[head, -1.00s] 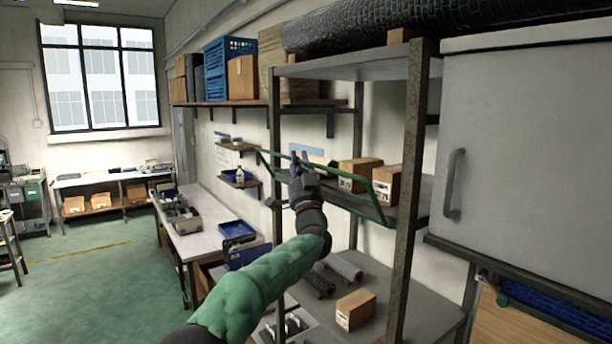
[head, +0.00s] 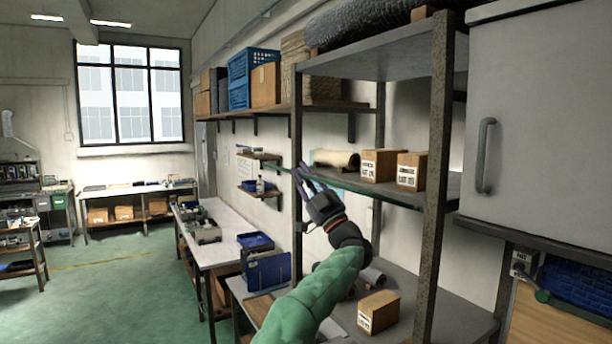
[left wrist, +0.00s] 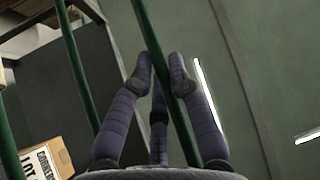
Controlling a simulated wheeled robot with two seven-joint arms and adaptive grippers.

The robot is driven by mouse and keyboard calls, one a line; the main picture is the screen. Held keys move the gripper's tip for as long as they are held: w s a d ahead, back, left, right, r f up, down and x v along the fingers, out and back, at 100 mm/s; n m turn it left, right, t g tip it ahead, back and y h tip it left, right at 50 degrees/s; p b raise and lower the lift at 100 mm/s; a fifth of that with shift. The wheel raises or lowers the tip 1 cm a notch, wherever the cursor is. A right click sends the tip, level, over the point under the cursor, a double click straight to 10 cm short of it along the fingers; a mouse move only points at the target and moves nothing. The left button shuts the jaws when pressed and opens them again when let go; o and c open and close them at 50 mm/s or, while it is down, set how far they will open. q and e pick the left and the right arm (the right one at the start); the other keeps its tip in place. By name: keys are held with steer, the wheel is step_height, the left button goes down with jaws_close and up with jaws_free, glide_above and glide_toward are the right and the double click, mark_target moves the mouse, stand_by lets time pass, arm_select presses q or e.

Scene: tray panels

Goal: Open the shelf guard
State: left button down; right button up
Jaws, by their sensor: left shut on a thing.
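The shelf guard (head: 373,193) is a thin green bar frame along the front of the middle shelf. In the head view it looks thin and nearly edge-on, low by the shelf edge, with the boxes behind it uncovered. Its bars show larger in the left wrist view (left wrist: 151,38). My left gripper (head: 300,172) is shut on a guard bar near the shelf's left post; in the wrist view its fingertips (left wrist: 162,72) close around the bar. My fingers and arm hide part of the guard and lower shelf. My right gripper is in neither view.
Two cartons (head: 380,165) (head: 411,171) and a tan roll (head: 336,158) sit on the middle shelf. Metal posts (head: 437,170) frame the rack. A grey cabinet (head: 545,130) stands at right. A carton (head: 378,312) is on the lower shelf. The floor at left is open.

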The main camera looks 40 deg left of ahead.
arm_select(q)
steer(key=shift+f+n+g, duration=0.2)
steer(key=shift+n+g, duration=0.3)
steer(key=c, duration=1.1)
jaws_free()
steer(key=shift+c, duration=0.2)
steer(key=shift+f, duration=0.1)
steer(key=v, duration=1.2)
